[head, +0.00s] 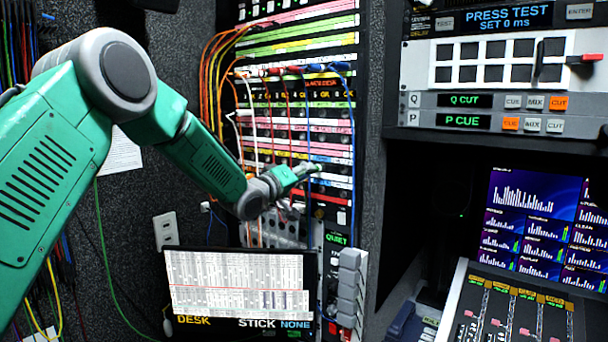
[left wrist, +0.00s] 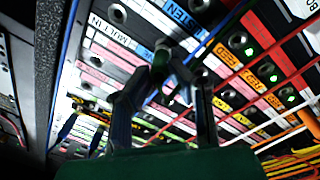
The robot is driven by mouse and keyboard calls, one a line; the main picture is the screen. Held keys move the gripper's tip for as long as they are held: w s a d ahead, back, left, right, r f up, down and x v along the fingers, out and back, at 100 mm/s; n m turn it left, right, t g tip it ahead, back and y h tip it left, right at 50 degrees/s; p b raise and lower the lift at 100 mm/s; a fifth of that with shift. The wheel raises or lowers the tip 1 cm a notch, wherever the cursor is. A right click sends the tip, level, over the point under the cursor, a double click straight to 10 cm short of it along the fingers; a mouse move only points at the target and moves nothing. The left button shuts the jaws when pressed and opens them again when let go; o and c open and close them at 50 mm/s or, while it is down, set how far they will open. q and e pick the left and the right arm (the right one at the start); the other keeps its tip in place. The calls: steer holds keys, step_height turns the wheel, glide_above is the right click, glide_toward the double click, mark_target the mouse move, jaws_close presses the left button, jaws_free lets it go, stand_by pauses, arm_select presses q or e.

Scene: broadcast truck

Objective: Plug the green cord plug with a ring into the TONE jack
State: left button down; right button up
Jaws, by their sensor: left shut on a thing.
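My left gripper (head: 306,169) is up against the jack panel in the head view, its arm coming in from the left. In the left wrist view my left gripper (left wrist: 165,85) is shut on a small dark green piece, the green cord plug (left wrist: 160,60), held between the fingertips close to the panel face. Its ring and its cord cannot be made out, nor whether its tip is in a jack. The jack panel (head: 325,196) has rows of labelled strips; in the wrist view several jacks show beside labels such as LISTEN and FEED. I cannot read a TONE label. My right gripper is out of view.
Red, blue, white and orange patch cords (head: 290,110) hang across the panel around the gripper. A screen (head: 240,285) stands below the panel. At the right are button units (head: 500,108) and a mixing desk (head: 510,315).

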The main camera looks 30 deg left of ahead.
arm_select(q)
steer(key=shift+w, duration=0.25)
steer(key=c, duration=1.4)
jaws_free()
steer(key=s+a+f, duration=0.1)
steer(key=s, duration=1)
steer(key=shift+s+a+f, duration=0.15)
steer(key=shift+s+a, duration=0.1)
steer(key=shift+s, duration=0.1)
